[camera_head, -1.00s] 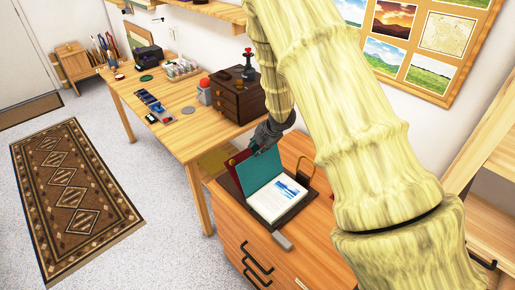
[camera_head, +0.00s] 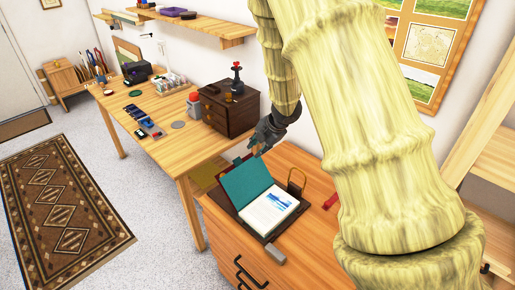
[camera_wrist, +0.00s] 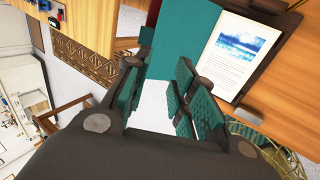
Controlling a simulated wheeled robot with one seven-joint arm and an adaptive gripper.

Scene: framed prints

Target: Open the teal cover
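The teal cover (camera_head: 245,184) is swung open to the left of a white page (camera_head: 266,212) with a blue picture. They sit on a dark tray-like base (camera_head: 243,212) on the wooden cabinet. The cover leans back from the page. In the wrist view the teal cover (camera_wrist: 185,38) fills the top middle, with the page (camera_wrist: 232,58) to its right. My gripper (camera_head: 257,148) is just above the cover's far edge; whether it touches is unclear. In the wrist view my gripper (camera_wrist: 165,100) has its teal-padded fingers apart, with pale floor visible between them.
A wooden drawer box (camera_head: 229,112) stands on the table behind the cabinet. A grey block (camera_head: 272,254) lies at the cabinet's front edge, and a red object (camera_head: 331,201) lies right of the base.

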